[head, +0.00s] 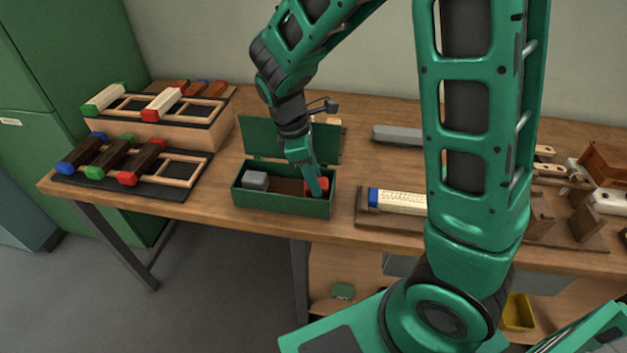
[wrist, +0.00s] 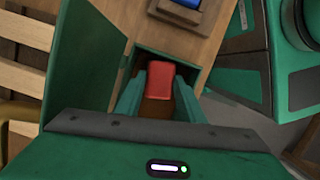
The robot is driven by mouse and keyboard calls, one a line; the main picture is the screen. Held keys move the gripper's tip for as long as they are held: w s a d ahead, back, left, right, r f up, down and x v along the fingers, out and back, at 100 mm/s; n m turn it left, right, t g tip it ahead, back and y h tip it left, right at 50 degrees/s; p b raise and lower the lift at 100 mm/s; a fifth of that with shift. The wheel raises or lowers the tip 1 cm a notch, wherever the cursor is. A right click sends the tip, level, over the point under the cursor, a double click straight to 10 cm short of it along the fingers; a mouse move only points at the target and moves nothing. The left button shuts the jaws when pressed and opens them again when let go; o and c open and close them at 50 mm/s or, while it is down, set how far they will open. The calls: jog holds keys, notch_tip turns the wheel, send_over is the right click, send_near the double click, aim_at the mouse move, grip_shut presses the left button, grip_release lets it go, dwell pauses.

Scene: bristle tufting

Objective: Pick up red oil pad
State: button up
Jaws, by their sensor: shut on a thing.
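The red oil pad (head: 316,184) is in the right end of a green open-lidded box (head: 280,206) on the workbench. It also shows in the wrist view (wrist: 158,78) as a red block between my fingers. My gripper (head: 318,188) reaches down into the box from above and is shut on the pad, with a finger on each side in the wrist view (wrist: 158,92). A grey pad (head: 255,180) lies in the left end of the same box. The pad's underside is hidden, so I cannot tell whether it touches the box floor.
The box's raised lid (head: 262,138) stands behind the opening. Racks with coloured-end blocks (head: 150,130) stand to the left. A blue-ended block (head: 400,201) in a wooden holder is to the right. A grey bar (head: 396,134) lies behind. My arm hides part of the bench.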

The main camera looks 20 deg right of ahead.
jog(key=shift+r, duration=0.5)
notch_tip(320, 180, up, 2)
jog(key=shift+r, duration=0.25)
jog(key=w+a+r, duration=0.2)
jog(key=a+r, duration=0.5)
jog(key=a, duration=0.4)
jog(key=shift+w+a, duration=0.25)
jog(key=shift+w, duration=0.05)
jog(key=o, duration=0.5)
jog(key=shift+c, duration=0.2)
jog(key=c, duration=0.3)
